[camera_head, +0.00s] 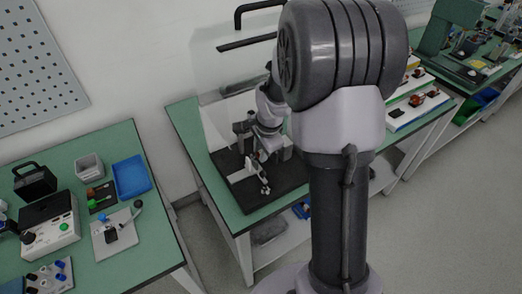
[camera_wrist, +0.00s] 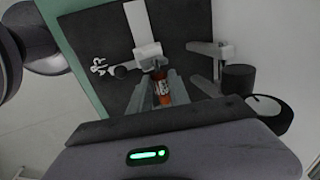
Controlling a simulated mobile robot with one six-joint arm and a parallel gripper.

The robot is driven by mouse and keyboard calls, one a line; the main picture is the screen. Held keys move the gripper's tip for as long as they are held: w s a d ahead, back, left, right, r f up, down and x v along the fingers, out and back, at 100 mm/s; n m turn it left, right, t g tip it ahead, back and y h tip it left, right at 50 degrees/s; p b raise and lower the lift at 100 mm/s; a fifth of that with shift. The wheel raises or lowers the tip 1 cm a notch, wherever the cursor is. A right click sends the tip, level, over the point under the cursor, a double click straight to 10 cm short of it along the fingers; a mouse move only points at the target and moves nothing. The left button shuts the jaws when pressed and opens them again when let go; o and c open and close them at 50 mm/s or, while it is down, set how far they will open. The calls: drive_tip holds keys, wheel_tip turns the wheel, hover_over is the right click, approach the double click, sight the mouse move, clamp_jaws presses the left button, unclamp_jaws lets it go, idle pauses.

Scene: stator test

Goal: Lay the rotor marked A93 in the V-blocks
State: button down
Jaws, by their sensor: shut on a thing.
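In the wrist view my gripper (camera_wrist: 161,78) is shut on an orange-red rotor (camera_wrist: 163,91) with a pale label; its marking is too small to read. The rotor is over a dark base plate (camera_wrist: 103,45). Light grey uprights of a fixture (camera_wrist: 148,51) stand just beyond it, and I cannot clearly make out the V-blocks. In the head view the dark plate (camera_head: 278,190) lies on a green bench. My arm hides much of the fixture there, and the rotor cannot be made out.
A clear shield (camera_head: 215,75) stands behind the fixture. A grey arm-like bracket (camera_wrist: 213,52) and a dark cylinder (camera_wrist: 238,78) are to the right in the wrist view. Another green bench (camera_head: 160,245) at left holds a blue tray (camera_head: 131,176) and a grey bin (camera_head: 89,168).

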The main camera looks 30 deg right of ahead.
drive_tip(key=shift+f, duration=0.25)
drive_tip(key=shift+f+b, duration=0.25)
drive_tip(key=shift+b, duration=0.1)
drive_tip(key=c, duration=1.1)
unclamp_jaws()
drive_tip(key=shift+c, duration=0.2)
drive_tip(key=p+v, duration=0.3)
drive_tip(key=v, duration=0.4)
drive_tip(key=shift+r, duration=0.25)
drive_tip(key=shift+s, duration=0.15)
